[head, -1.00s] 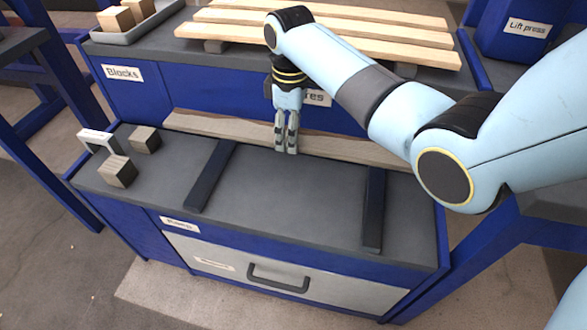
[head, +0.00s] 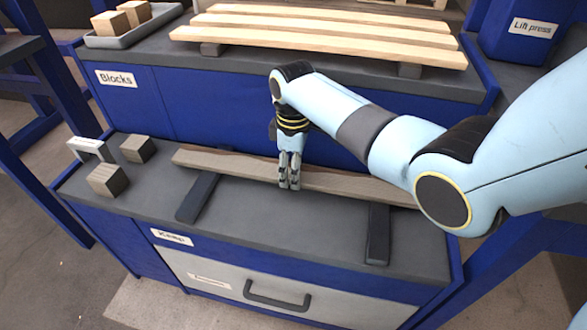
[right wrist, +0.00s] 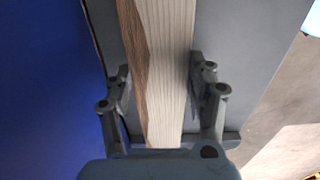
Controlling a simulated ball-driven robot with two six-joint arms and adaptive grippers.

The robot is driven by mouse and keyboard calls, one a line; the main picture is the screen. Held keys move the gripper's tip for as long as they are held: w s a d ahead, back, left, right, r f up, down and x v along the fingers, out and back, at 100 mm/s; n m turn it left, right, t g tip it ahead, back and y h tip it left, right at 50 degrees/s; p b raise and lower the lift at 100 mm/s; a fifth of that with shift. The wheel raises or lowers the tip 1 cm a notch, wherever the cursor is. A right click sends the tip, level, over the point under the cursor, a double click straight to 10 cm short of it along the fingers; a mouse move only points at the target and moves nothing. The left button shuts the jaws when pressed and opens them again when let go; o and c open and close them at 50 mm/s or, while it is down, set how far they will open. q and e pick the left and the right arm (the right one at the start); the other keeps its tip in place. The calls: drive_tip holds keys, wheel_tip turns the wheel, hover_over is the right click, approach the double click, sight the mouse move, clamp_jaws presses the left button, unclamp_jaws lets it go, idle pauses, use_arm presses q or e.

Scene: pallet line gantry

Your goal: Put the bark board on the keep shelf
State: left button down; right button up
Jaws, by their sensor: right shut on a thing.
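The bark board (head: 232,163) is a long pale plank with a dark brown bark edge along its far side. It also shows in the right wrist view (right wrist: 166,60), running between the fingers. My right gripper (head: 289,186) is shut on it near its middle, fingers pointing down. My left gripper is not in view.
Two wooden blocks (head: 108,180) (head: 138,149) and a small pale bracket (head: 90,149) stand at the shelf's left end. Behind is a higher blue bench with a slatted pallet (head: 315,40) and a tray (head: 133,36) of blocks.

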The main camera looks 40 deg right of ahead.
drive_tip(key=shift+f, duration=0.15)
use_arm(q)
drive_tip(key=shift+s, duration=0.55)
use_arm(e)
drive_tip(key=o, duration=1.4)
drive_tip(key=shift+c, duration=0.2)
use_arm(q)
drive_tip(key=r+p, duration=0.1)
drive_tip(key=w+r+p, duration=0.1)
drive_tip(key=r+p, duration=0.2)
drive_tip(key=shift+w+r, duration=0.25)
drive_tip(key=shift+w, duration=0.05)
use_arm(e)
wheel_tip(320, 180, up, 12)
